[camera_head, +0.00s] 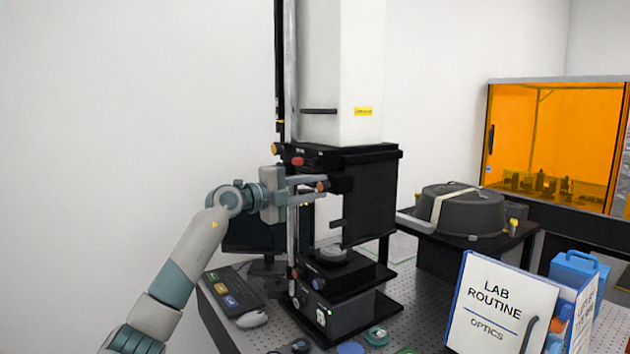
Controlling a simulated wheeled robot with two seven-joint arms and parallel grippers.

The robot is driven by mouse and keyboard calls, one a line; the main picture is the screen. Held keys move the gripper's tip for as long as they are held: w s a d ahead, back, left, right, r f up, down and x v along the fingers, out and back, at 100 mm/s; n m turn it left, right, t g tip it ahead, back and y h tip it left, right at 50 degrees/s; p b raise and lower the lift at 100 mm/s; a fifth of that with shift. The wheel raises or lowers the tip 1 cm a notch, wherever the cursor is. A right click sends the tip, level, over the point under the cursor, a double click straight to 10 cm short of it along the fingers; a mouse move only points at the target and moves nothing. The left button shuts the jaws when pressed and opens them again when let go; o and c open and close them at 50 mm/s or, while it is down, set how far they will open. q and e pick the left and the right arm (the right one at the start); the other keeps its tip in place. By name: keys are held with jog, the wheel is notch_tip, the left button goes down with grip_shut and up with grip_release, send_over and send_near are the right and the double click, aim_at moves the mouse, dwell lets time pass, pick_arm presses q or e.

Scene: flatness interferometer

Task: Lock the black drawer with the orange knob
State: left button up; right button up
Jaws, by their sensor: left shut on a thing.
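The interferometer stands on the table, with a tall white housing above a black upper section (370,200). The black drawer appears to be part of this upper section; its outline is hard to tell from the black around it. The orange knob (321,186) shows small at the left side of the black section, between the fingertips of my left gripper (316,186). My left gripper reaches in from the left, roughly level, with its fingers closed on the knob. The fingers partly hide the knob. My right gripper is out of view.
A red knob (297,161) sits just above my left gripper. Below are a round part on a black stage (340,278) and a keyboard (233,292). A lab binder (500,305) stands at front right, and a dark round case (460,212) behind.

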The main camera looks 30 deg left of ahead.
pick_arm(q)
jog(key=shift+n+p, duration=0.55)
jog(key=shift+n, duration=0.25)
jog(key=o, duration=1.1)
jog(key=shift+c, duration=0.2)
jog(key=shift+s, duration=0.1)
jog(key=shift+s+a+f+b, duration=0.15)
jog(key=shift+s+a+b, duration=0.05)
jog(key=shift+s+b, duration=0.2)
jog(key=b+v, duration=0.8)
jog(key=v, duration=0.8)
jog(key=shift+s, duration=0.2)
